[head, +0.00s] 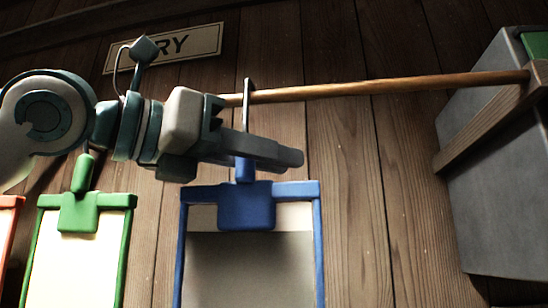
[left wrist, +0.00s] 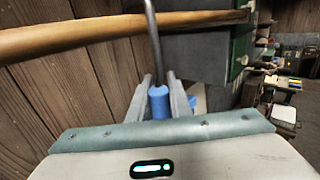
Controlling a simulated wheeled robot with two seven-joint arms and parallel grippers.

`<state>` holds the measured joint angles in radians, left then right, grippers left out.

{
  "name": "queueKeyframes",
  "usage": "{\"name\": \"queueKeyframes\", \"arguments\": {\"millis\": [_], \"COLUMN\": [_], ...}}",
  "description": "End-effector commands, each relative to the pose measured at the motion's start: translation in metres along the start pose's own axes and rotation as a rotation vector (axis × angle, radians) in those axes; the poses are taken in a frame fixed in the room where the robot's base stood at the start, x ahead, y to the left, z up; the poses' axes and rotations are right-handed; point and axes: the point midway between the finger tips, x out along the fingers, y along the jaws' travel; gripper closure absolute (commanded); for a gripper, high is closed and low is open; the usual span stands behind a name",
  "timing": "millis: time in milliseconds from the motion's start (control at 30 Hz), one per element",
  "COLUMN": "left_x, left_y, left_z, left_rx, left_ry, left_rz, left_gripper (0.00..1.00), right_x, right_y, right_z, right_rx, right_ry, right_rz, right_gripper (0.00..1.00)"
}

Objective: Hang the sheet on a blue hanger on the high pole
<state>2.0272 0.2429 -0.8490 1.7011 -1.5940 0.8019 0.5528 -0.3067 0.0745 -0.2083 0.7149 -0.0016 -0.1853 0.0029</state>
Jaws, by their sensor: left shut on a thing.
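The blue hanger (head: 247,205) hangs upright in the head view, holding a sheet (head: 250,270) that is pale on top and grey below. My left gripper (head: 262,152) is shut on the hanger's blue neck, which also shows between the fingers in the left wrist view (left wrist: 159,102). The metal hook (head: 247,90) rises above the gripper and reaches a little above the wooden pole (head: 390,86). In the left wrist view the hook's stem crosses in front of the pole (left wrist: 90,37). I cannot tell whether the hook rests on the pole. My right gripper is not in view.
A green hanger (head: 78,212) with a pale sheet hangs left of the blue one, and a red frame (head: 8,245) shows at the left edge. A grey cabinet (head: 500,190) with a wooden bracket (head: 490,120) stands at the pole's right end. A plank wall is behind.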

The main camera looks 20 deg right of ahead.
Motion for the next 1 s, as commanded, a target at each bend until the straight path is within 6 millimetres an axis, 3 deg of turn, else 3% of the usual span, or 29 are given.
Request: {"name": "queueKeyframes", "arguments": {"millis": [167, 200, 267, 833, 1000], "left_x": [-0.0002, -0.0002, -0.0001, -0.0015, -0.0095], "left_y": [0.0002, 0.0002, 0.0002, 0.0003, 0.0007], "left_z": [0.0004, 0.0003, 0.0003, -0.0004, -0.0010], "left_rx": [0.000, 0.000, 0.000, -0.001, -0.001], "left_ry": [-0.001, -0.001, -0.001, 0.000, -0.001], "left_rz": [0.000, 0.000, 0.000, 0.000, 0.001], "left_gripper": [1.00, 0.75, 0.61, 0.60, 0.60], "right_x": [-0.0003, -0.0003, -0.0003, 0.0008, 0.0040], "right_y": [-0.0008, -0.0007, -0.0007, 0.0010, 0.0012], "right_z": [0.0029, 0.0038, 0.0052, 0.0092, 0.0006], "right_rx": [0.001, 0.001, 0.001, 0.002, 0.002], "right_ry": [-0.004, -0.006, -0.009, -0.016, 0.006], "right_rz": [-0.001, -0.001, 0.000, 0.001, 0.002], "right_gripper": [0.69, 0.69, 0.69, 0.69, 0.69]}}
